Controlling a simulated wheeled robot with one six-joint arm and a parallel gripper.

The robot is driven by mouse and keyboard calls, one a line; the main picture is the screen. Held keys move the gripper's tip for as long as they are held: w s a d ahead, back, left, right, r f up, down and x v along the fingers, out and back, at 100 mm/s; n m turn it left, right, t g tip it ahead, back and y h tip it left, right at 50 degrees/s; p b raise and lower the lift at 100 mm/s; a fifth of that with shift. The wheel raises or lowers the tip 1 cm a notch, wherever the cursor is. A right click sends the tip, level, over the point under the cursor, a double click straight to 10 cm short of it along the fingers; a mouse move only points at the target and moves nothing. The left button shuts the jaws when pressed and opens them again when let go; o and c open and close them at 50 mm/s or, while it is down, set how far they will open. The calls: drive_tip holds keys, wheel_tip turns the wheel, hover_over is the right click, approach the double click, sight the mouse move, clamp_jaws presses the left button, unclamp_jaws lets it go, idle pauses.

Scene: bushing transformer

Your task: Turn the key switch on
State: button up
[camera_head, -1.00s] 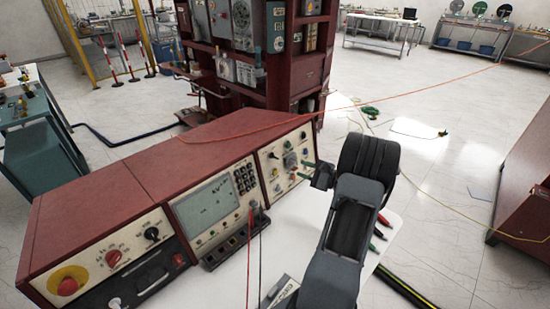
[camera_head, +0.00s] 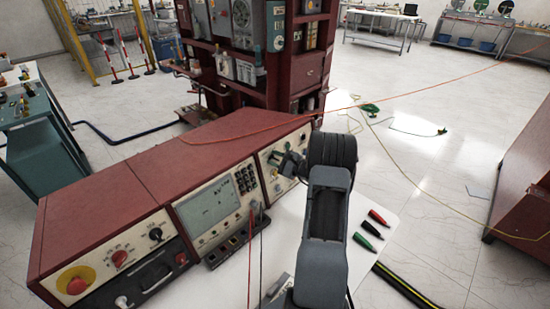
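The red control console (camera_head: 215,140) stands on the white table, with three front panels. The right panel (camera_head: 267,163) carries small knobs and buttons, partly hidden behind my arm and gripper. I cannot make out which small part is the key switch. My gripper (camera_head: 291,165) is at the right panel, with its fingers pointing left toward the panel face. Its fingertips are small and blurred, so I cannot tell whether they touch anything or are open or shut. My dark arm covers the panel's right end.
The middle panel has a screen (camera_head: 206,204) and a keypad. The left panel has a red emergency button (camera_head: 76,282) and knobs. Red, black and green plugs (camera_head: 370,230) lie on the white table at right. Red and black leads hang before the console.

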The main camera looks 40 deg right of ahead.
drive_tip(key=shift+w+a, duration=0.1)
drive_tip(key=shift+w, duration=0.05)
clamp_jaws()
drive_tip(key=shift+f+m, duration=0.1)
drive_tip(key=shift+m, duration=0.3)
drive_tip(key=shift+m+t+b, duration=0.3)
drive_tip(key=shift+m+b, duration=0.35)
drive_tip(key=shift+m, duration=0.15)
drive_tip(key=m+t+h+b, duration=0.1)
drive_tip(key=m+h, duration=0.1)
drive_tip(key=m, duration=0.3)
drive_tip(key=shift+m, duration=0.3)
drive_tip(key=m+h, duration=0.1)
drive_tip(key=m, duration=0.1)
drive_tip(key=m+h, duration=0.1)
drive_tip(key=m, duration=0.2)
drive_tip(key=m+h, duration=0.1)
drive_tip(key=m, duration=0.2)
drive_tip(key=shift+d+r+t+h+b, duration=0.2)
drive_tip(key=shift+d+t+h+b, duration=0.1)
drive_tip(key=shift+d, duration=0.05)
drive_tip(key=m+h, duration=0.1)
drive_tip(key=m, duration=0.2)
drive_tip(key=m+h+p, duration=0.1)
drive_tip(key=m, duration=0.2)
drive_tip(key=shift+d+f+g, duration=0.1)
drive_tip(key=shift+g, duration=0.3)
drive_tip(key=shift+m, duration=0.5)
